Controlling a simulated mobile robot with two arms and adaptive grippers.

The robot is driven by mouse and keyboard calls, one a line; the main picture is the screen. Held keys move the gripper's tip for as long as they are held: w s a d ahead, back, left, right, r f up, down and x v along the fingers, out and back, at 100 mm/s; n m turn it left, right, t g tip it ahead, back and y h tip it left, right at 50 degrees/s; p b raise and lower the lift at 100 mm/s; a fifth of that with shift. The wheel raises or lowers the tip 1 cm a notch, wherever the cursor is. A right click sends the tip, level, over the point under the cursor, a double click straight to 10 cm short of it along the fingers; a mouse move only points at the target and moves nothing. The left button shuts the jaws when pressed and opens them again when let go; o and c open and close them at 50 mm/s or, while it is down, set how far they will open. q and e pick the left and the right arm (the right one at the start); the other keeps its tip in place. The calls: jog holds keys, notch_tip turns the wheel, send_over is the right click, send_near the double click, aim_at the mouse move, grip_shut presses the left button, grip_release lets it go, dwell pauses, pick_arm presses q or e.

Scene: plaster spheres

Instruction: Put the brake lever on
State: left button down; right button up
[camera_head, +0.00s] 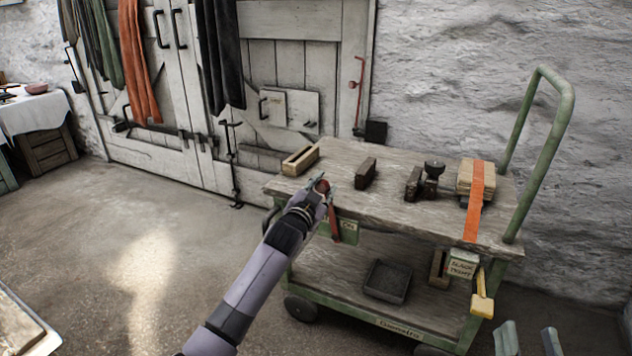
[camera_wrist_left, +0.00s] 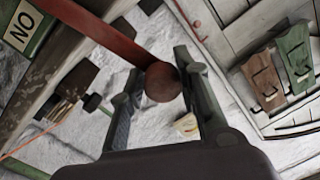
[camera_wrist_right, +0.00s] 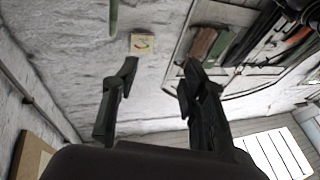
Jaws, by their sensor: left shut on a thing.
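The brake lever (camera_head: 333,222) is a flat red bar with a round dark-red knob, at the near left corner of the green cart (camera_head: 400,328). In the head view it runs from the knob down past a small green plate, nearly upright and slightly tilted. My left gripper (camera_head: 318,186) is at the lever's top, shut on the knob. In the left wrist view the knob (camera_wrist_left: 162,82) sits between the fingers, touching at least the right one, and the red bar (camera_wrist_left: 100,35) leads off up left. My right gripper (camera_wrist_right: 150,95) is open and empty, away from the cart.
The cart's wooden top (camera_head: 400,205) carries a wooden box (camera_head: 300,160), dark blocks (camera_head: 366,172) and a strapped stack (camera_head: 476,178). A black tray (camera_head: 388,281) lies on the lower shelf. A green handle (camera_head: 560,100) rises at right. Floor at left is clear.

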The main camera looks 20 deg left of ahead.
notch_tip(320, 180, down, 9)
jog(key=d+g+h+p, duration=0.1)
jog(key=g+h+p, duration=0.1)
jog(key=g, duration=0.4)
pick_arm(q)
jog(key=d+f+m+b, duration=0.1)
jog(key=d+f+m, duration=0.1)
jog(key=d+m, duration=0.7)
jog(key=d, duration=0.3)
jog(key=shift+s+b, duration=0.25)
jog(key=shift+b, duration=0.1)
pick_arm(e)
jog(key=r+t, duration=0.1)
jog(key=r, duration=0.1)
jog(key=r+t+y, duration=0.1)
jog(key=r+t, duration=0.1)
jog(key=r, duration=0.1)
jog(key=shift+w+a+r+t, duration=0.3)
jog(key=shift+a+r+t, duration=0.05)
jog(key=shift+a+t, duration=0.05)
pick_arm(q)
jog(key=shift+d, duration=0.1)
jog(key=c, duration=1.2)
grip_release()
jog(key=shift+f, duration=0.1)
jog(key=shift+c, duration=0.2)
pick_arm(e)
jog(key=shift+y, duration=0.3)
